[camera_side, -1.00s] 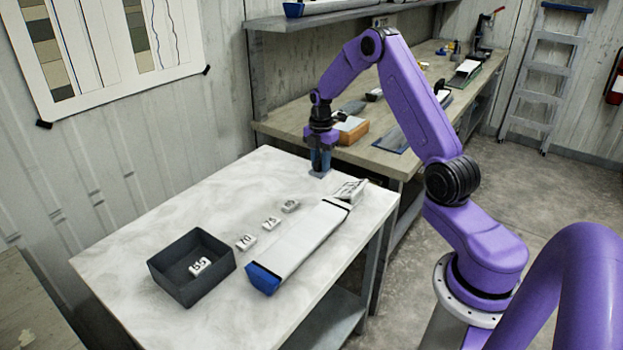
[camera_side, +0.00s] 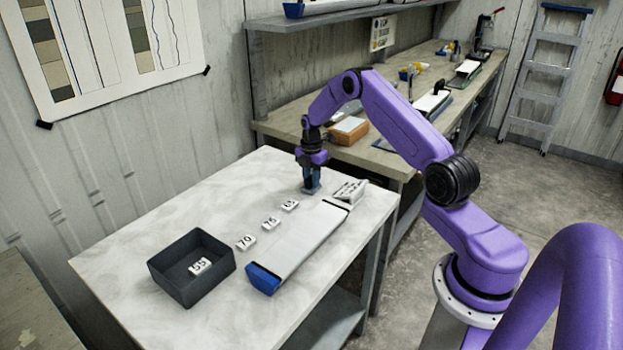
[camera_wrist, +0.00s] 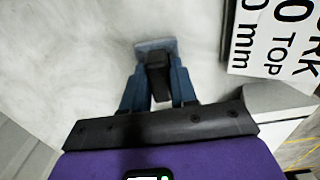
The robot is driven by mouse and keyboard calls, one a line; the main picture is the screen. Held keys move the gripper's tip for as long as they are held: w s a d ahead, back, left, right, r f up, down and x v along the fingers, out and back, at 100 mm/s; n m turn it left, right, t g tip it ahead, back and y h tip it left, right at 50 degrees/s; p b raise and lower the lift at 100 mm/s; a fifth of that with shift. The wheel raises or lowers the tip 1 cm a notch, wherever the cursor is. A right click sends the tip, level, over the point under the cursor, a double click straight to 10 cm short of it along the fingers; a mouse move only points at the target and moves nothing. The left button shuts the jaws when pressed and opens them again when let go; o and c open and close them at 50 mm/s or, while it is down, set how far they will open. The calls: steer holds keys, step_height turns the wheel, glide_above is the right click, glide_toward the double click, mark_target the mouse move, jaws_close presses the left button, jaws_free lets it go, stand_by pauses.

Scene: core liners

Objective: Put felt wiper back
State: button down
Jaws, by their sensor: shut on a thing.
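The felt wiper (camera_wrist: 155,44) shows in the wrist view as a flat grey-blue pad with a dark upright grip. My gripper (camera_wrist: 157,78) is shut on that grip, one blue finger on each side. In the side view, my gripper (camera_side: 311,180) points down over the far end of the white table, left of the lettered white block. The wiper is small and mostly hidden by the fingers there. I cannot tell whether its pad touches the table top or hangs just above it.
A white core liner (camera_side: 300,245) with a blue end cap lies along the table's right side, the lettered block (camera_side: 350,191) at its far end. Several number tags (camera_side: 246,243) line its left. A dark tray (camera_side: 163,279) holds a 55 tag. The table's left middle is clear.

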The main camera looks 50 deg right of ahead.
steer(key=shift+f, duration=0.1)
steer(key=c, duration=0.9)
jaws_free()
step_height(320, 180, up, 12)
steer(key=s+a+r+m, duration=0.1)
steer(key=s+a+r, duration=0.2)
steer(key=a, duration=0.6)
steer(key=s+a+r, duration=0.3)
steer(key=s+a, duration=0.1)
steer(key=a, duration=0.5)
steer(key=s+a+r+m, duration=0.1)
steer(key=s+a+r, duration=0.2)
steer(key=a, duration=0.6)
steer(key=s+a+m, duration=0.1)
steer(key=s, duration=0.8)
steer(key=s+a+r+m, duration=0.1)
steer(key=s+a, duration=0.1)
steer(key=s, duration=0.8)
steer(key=s+a+m, duration=0.1)
steer(key=s, duration=0.9)
steer(key=shift+s+a+r, duration=0.15)
steer(key=shift+a+r, duration=0.05)
steer(key=shift+r, duration=0.05)
